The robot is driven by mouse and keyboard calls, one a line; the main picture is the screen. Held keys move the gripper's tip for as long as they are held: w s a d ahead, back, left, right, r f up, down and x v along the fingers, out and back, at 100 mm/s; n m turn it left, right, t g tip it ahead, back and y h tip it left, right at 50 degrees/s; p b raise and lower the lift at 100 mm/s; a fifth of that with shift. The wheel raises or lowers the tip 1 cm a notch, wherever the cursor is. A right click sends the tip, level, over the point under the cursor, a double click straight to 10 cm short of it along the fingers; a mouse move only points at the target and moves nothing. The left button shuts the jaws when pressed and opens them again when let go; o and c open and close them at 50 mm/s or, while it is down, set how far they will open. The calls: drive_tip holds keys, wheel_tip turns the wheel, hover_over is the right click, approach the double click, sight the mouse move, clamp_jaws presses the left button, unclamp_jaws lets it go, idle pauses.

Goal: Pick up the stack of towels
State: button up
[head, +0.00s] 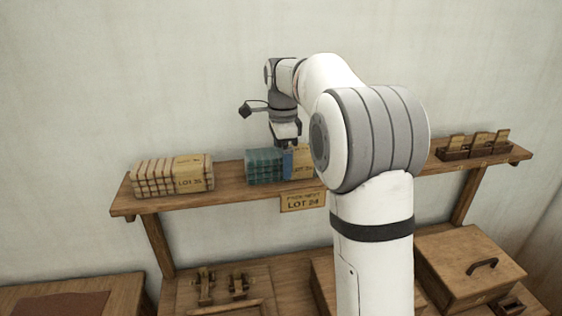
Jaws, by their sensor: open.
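Two folded cloth stacks that look like towels sit on the wooden shelf. A cream stack (150,178) with a tan lot label is at the left. A teal stack (264,167) is near the middle, with a blue strip and a tan label at its right side; my arm hides part of that side. My gripper (287,144) points down just above the right part of the teal stack. It is open, and I cannot tell whether the fingers touch the stack.
A sign reading LOT 24 (303,202) hangs on the shelf's front edge (240,195). A small wooden rack with tan cards (473,147) is at the shelf's right end. Below are a lidded wooden box (470,262) and wooden fittings (222,287). The shelf between the stacks is clear.

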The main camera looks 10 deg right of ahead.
drive_tip(key=shift+f, duration=0.5)
drive_tip(key=c, duration=1.1)
drive_tip(key=shift+c, duration=0.2)
drive_tip(key=shift+r, duration=0.15)
